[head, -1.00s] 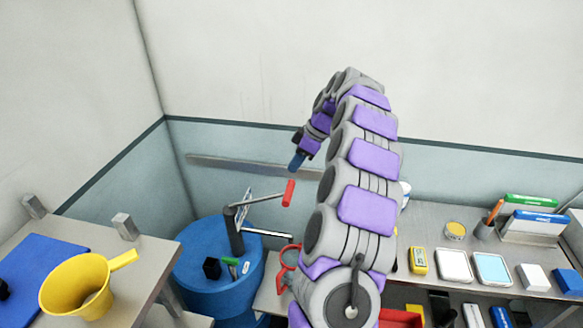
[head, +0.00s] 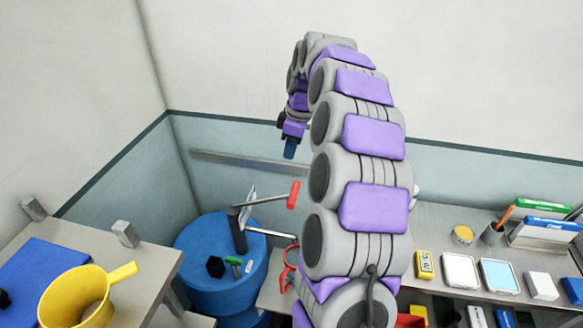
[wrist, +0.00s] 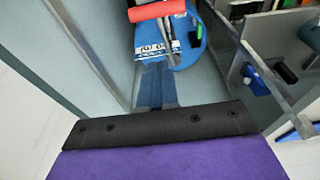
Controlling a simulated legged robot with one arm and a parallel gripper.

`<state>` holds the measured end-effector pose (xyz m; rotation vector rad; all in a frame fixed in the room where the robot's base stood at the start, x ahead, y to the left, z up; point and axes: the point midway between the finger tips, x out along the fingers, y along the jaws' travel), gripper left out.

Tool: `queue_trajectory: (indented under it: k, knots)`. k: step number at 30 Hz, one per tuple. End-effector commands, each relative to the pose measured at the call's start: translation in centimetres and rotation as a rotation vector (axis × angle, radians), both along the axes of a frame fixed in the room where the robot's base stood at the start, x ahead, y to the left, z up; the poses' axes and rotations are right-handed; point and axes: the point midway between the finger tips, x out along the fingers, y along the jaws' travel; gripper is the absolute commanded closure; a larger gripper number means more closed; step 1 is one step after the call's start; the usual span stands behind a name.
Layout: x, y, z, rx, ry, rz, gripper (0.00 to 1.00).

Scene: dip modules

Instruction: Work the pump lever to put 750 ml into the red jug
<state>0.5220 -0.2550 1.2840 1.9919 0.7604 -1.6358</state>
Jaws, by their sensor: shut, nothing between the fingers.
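The pump stands on a blue drum (head: 195,263), with a dark post (head: 237,232) and a metal lever that rises to the right and ends in a red grip (head: 293,195). In the wrist view the red grip (wrist: 157,10) lies at the top edge, beyond the fingertips. My gripper (head: 290,148) is shut and empty, pointing down above the red grip in the head view and apart from it. Its blue fingers also show together in the wrist view (wrist: 156,85). The red jug (head: 288,268) is under the spout's end, partly hidden by my arm; its fill level cannot be seen.
A small black block (head: 215,266) and a green-handled item (head: 233,261) lie on the drum. A yellow scoop (head: 78,300) sits on the left bench. The right bench holds a yellow meter (head: 425,265), trays and boxes. A rail (head: 245,163) runs along the back wall.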

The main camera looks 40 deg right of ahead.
Motion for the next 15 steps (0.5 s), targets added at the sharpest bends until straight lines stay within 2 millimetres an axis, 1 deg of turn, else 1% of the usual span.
queue_trajectory:
  k: [5,15]
  knots:
    - [0.4,0.4,-2.7,0.000,0.003,0.000,1.00]
    - [1.2,1.3,-9.4,0.004,0.005,0.000,1.00]
